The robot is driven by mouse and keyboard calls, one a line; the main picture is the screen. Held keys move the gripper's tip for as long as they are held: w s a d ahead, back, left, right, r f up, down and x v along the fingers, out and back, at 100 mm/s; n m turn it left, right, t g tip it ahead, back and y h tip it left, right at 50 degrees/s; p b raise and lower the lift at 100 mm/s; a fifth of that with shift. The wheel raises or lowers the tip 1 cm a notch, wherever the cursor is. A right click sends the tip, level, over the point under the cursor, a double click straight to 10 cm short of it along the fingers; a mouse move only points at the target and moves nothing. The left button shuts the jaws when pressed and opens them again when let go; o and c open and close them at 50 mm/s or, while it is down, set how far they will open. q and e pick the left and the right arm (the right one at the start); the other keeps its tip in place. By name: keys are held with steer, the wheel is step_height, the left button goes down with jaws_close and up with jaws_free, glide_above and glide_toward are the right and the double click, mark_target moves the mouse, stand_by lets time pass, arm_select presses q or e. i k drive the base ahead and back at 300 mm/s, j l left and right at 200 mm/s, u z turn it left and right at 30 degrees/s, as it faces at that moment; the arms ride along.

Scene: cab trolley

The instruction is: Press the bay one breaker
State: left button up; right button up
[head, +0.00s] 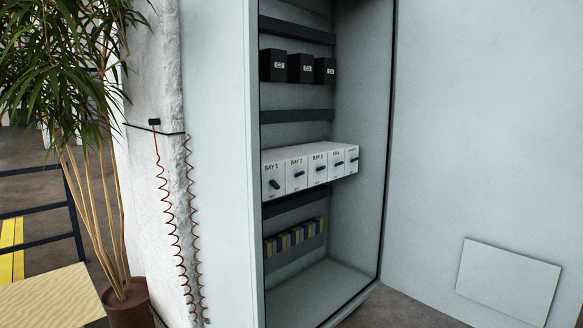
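The bay one breaker (273,177) is the leftmost white module in a row of several on the cabinet's middle rail, labelled BAY 1. A short dark blue lever (275,184) sits low on its face. Other white breakers, such as the one labelled BAY 2 (296,172), stand directly to its right with similar levers. The row is inside an open grey cabinet (328,277). Neither of my grippers shows in the head view.
Black modules (300,67) sit on the upper rail and small yellow and blue terminals (293,238) on the lower one. A potted plant (128,301) and coiled red cords (172,225) are left of the cabinet. A pale panel (508,283) is at right.

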mark_target(274, 184)
steer(key=i+l, duration=0.3)
steer(key=i+l+z, duration=0.1)
steer(key=i+l, duration=0.15)
steer(key=i, duration=0.3)
steer(key=i+l, duration=0.55)
steer(key=i, duration=0.3)
steer(key=z, duration=0.05)
